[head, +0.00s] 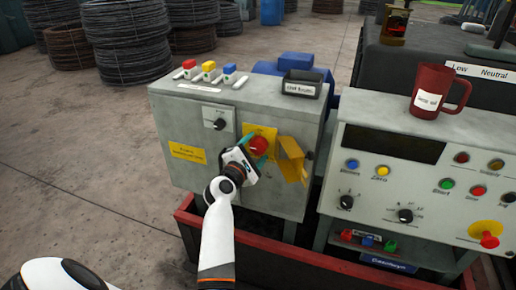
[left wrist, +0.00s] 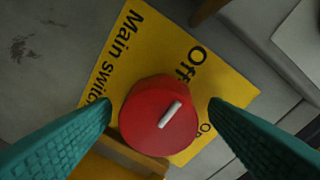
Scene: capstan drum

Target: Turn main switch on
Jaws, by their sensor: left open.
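The main switch is a round red knob (head: 259,146) on a yellow plate (head: 270,133) on the front of the grey cabinet. In the left wrist view the red knob (left wrist: 150,134) carries a pale bar mark slanting to the upper right, towards the word "Off" on the yellow plate (left wrist: 140,55). The second label is partly hidden. My left gripper (head: 254,150) is at the knob, also seen in the left wrist view (left wrist: 160,106). Its teal fingers are open, one on each side of the knob, with small visible gaps. My right gripper is not in view.
A yellow hinged flap (head: 291,160) stands open right of the switch. A smaller black knob (head: 219,124) is up-left. The cabinet top holds coloured blocks (head: 208,67) and a black bin (head: 303,82). A control console (head: 400,180) with a red mug (head: 438,90) stands right.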

